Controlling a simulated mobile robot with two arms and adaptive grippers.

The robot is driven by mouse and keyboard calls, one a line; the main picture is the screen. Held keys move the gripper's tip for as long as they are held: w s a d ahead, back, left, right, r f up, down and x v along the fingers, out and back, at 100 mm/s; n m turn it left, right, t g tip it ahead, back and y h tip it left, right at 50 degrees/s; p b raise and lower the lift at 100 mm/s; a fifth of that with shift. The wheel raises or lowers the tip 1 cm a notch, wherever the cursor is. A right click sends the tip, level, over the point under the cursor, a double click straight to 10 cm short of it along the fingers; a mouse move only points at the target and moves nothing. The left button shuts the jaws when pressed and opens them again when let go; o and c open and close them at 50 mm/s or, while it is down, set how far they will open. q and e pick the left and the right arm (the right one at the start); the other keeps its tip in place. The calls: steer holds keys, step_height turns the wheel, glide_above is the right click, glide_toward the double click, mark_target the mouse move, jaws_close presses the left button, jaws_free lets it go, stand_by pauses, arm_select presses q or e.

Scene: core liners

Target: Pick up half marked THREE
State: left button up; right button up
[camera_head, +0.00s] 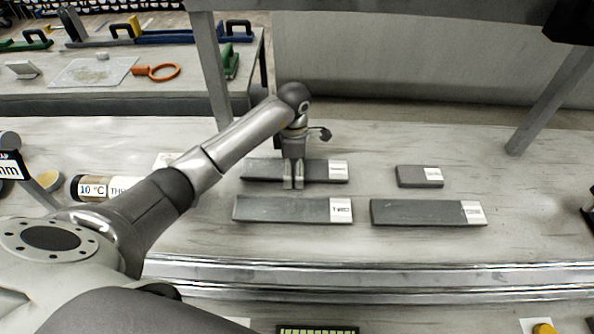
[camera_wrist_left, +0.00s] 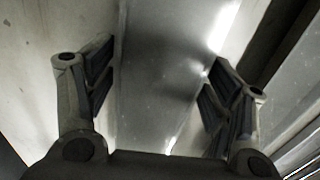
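A long dark grey slab half (camera_head: 320,172) lies at the back left of the bench, its white label too small to read surely. My left gripper (camera_head: 293,186) points down over its middle. In the left wrist view the open fingers (camera_wrist_left: 160,62) stand wide apart on either side of a smooth grey slab (camera_wrist_left: 160,100); I cannot tell whether they touch it. A second slab (camera_head: 280,209), its label seeming to read TWO, lies in front. A third long slab (camera_head: 420,212) lies front right, its label unclear. My right gripper is not in view.
A short grey block (camera_head: 412,176) with a label lies at the back right. A labelled tube (camera_head: 110,188) lies on the left, near my arm. Metal posts (camera_head: 213,75) rise behind the bench, and a metal rail (camera_head: 380,277) runs along its front.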

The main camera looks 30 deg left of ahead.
arm_select(q)
steer(key=c, duration=1.2)
steer(key=shift+c, duration=0.2)
steer(key=shift+w+r, duration=0.1)
steer(key=shift+r, duration=0.05)
